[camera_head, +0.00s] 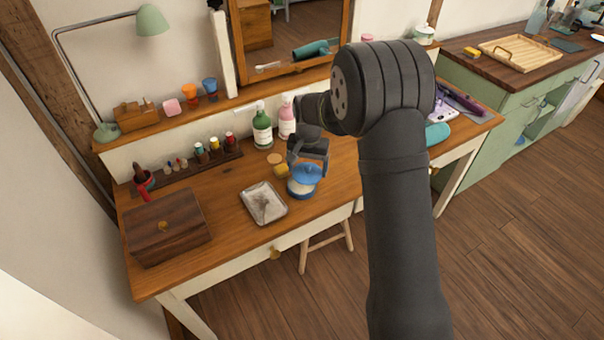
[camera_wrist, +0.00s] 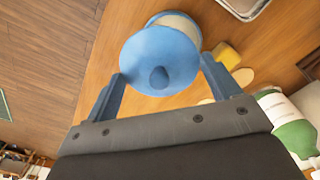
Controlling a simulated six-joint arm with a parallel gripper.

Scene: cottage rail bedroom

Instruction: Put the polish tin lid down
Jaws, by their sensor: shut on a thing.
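The polish tin lid (camera_head: 307,173) is a round blue disc with a knob; it also shows in the wrist view (camera_wrist: 140,58). My gripper (camera_wrist: 160,78) is shut on the lid, its two blue fingers on either side of it. In the head view my gripper (camera_head: 306,160) is low over the desk's front middle. The tin (camera_head: 297,188), pale with a blue lower part, is right under the lid. In the wrist view its pale rim (camera_wrist: 183,25) shows beyond the lid. I cannot tell whether lid and tin touch.
A metal tray (camera_head: 250,208) lies left of the tin. A yellow block (camera_head: 281,171) and a tan disc (camera_head: 274,158) are just behind-left. Green (camera_head: 262,130) and pink (camera_head: 287,118) bottles stand behind. A wooden box (camera_head: 165,230) is at left. Bare desk (camera_head: 225,225) shows between box and tray.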

